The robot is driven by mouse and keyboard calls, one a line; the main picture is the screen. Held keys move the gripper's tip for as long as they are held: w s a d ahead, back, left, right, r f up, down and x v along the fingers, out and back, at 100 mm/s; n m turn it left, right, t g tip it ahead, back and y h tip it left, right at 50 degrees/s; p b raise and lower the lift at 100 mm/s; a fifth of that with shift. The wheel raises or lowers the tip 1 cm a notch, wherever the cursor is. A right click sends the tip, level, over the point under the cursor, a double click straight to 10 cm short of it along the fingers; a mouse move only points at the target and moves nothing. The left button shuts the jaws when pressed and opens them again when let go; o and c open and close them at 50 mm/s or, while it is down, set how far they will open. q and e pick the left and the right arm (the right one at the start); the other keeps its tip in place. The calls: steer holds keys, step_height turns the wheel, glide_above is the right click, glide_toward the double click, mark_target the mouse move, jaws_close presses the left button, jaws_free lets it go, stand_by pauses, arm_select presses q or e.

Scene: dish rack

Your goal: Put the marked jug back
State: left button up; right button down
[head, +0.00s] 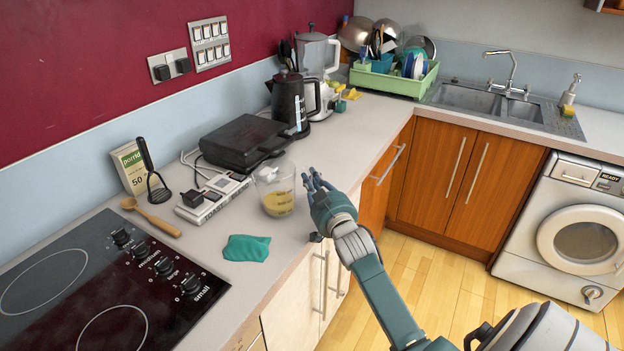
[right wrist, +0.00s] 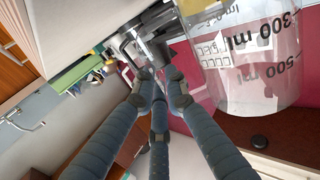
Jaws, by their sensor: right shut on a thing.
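The marked jug (head: 277,196) is a clear measuring jug with yellowish liquid low inside. It is upright at the front part of the worktop, and I cannot tell for sure whether its base touches the surface. In the right wrist view the clear jug (right wrist: 258,62) fills the upper right, with its dark "300 ml" and "500 ml" marks showing. My right gripper (head: 312,182) is at the jug's right side, shut on it. The exact hold is hard to see; the fingers (right wrist: 158,82) are close together beside the jug's wall. My left gripper is not in view.
A teal cloth (head: 246,248) and the hob (head: 88,290) lie in front. A green dish rack (head: 394,80) stands far back. Worktop right of the kettle (head: 362,128) is clear.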

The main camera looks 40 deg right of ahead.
steer(key=shift+f, duration=0.2)
steer(key=c, duration=1.7)
jaws_free()
steer(key=shift+f, duration=0.15)
steer(key=c, duration=0.4)
steer(key=shift+s, duration=0.1)
